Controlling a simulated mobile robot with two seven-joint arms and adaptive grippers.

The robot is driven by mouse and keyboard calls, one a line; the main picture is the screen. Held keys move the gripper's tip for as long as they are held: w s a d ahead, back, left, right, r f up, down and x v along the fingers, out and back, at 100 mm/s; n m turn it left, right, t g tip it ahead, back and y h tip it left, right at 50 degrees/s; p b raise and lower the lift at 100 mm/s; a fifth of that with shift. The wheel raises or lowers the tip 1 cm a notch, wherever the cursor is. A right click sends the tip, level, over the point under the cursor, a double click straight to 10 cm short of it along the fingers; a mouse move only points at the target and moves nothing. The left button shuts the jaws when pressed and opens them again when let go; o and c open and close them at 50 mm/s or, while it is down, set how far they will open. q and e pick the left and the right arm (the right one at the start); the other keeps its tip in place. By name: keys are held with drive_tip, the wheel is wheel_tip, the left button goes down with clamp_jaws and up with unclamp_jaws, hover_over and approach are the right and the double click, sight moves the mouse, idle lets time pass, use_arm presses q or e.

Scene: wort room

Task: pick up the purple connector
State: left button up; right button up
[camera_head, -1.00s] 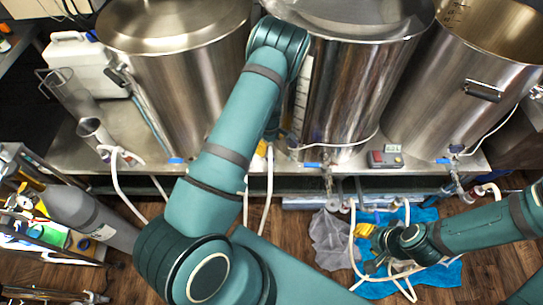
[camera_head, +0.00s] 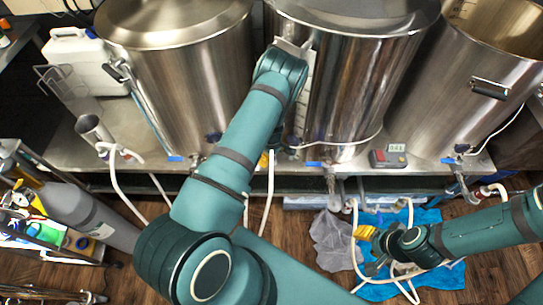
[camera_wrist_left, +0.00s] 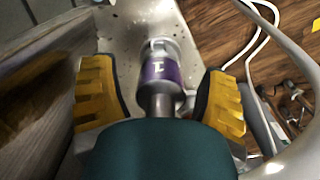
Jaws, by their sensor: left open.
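The purple connector (camera_wrist_left: 160,70) is a short cylinder with a purple band, a white mark and a metal stem pointing toward the camera in the left wrist view. My left gripper (camera_wrist_left: 156,84) is open, with one yellow-padded finger on each side of the connector and visible gaps between. In the head view my left arm hides most of that gripper, and I cannot make out the connector there. My right gripper (camera_head: 371,252) is low at the right, above a blue cloth; I cannot tell whether it is open.
Three large steel kettles (camera_head: 180,90) stand on a metal bench (camera_head: 110,170), with valves and pale hoses (camera_head: 122,190) at its front. A small device (camera_head: 388,157) sits between two kettles. A grey cylinder (camera_head: 88,215) is at the left. The blue cloth (camera_head: 432,278) lies on the wooden floor.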

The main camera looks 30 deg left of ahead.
use_arm(q)
clamp_jaws()
drive_tip(key=shift+r, duration=0.15)
drive_tip(key=shift+s+r, duration=0.15)
drive_tip(key=shift+r, duration=0.5)
wheel_tip(320, 180, up, 5)
drive_tip(key=shift+r+p, duration=0.1)
drive_tip(key=shift+p, duration=0.7)
drive_tip(key=shift+s+a+r, duration=0.2)
drive_tip(key=shift+s, duration=0.4)
drive_tip(key=s+a, duration=0.4)
drive_tip(key=s, duration=1.4)
drive_tip(key=shift+a, duration=0.15)
